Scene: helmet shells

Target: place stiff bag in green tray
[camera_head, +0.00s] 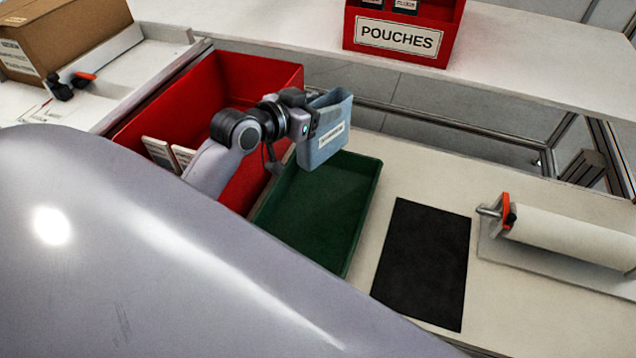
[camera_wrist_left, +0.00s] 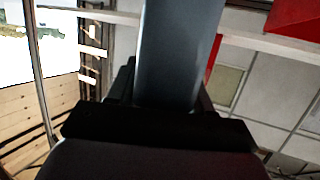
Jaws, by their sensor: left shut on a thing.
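A light blue stiff bag (camera_head: 325,140) with a white label is held at the end of my left arm. My left gripper (camera_head: 308,122) is shut on it near its upper left edge. In the left wrist view the bag (camera_wrist_left: 180,50) stands between the dark fingers (camera_wrist_left: 165,100). The green tray (camera_head: 318,212) lies below and appears empty, though my arm and body hide part of it. In the head view the bag overlaps the tray's far end and appears raised above it. My right gripper is not in view.
A red bin (camera_head: 262,80) with white-labelled items stands left of the tray. A black mat (camera_head: 425,262) and a roll holder (camera_head: 560,235) lie to the right. A red POUCHES box (camera_head: 400,38) stands on the back shelf. A cardboard box (camera_head: 65,35) sits at far left.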

